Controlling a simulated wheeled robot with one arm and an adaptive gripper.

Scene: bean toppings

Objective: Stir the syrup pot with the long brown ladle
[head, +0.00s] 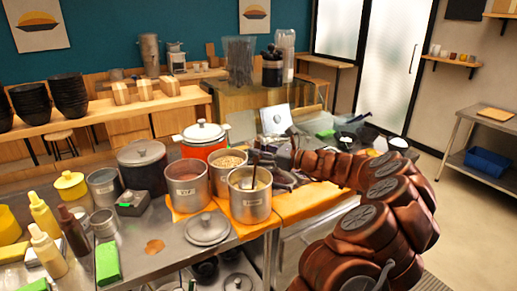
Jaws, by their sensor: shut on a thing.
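A silver pot (250,207) with an illegible label stands open at the front right of the pot group, with yellowish-brown contents; I take it for the syrup pot. A dark brown ladle (255,165) stands nearly upright in it, its handle above the rim and its lower end hidden in the contents. My gripper (268,174) is just above the right side of this pot, shut on the ladle's handle. The exact finger contact is small and hard to make out.
Two more open silver pots stand close by, one with reddish-brown contents (187,189) and one with beans (228,162). A loose lid (208,228) lies in front. A red pot (203,138) and a dark lidded pot (143,166) stand behind. Bottles (46,217) crowd the left.

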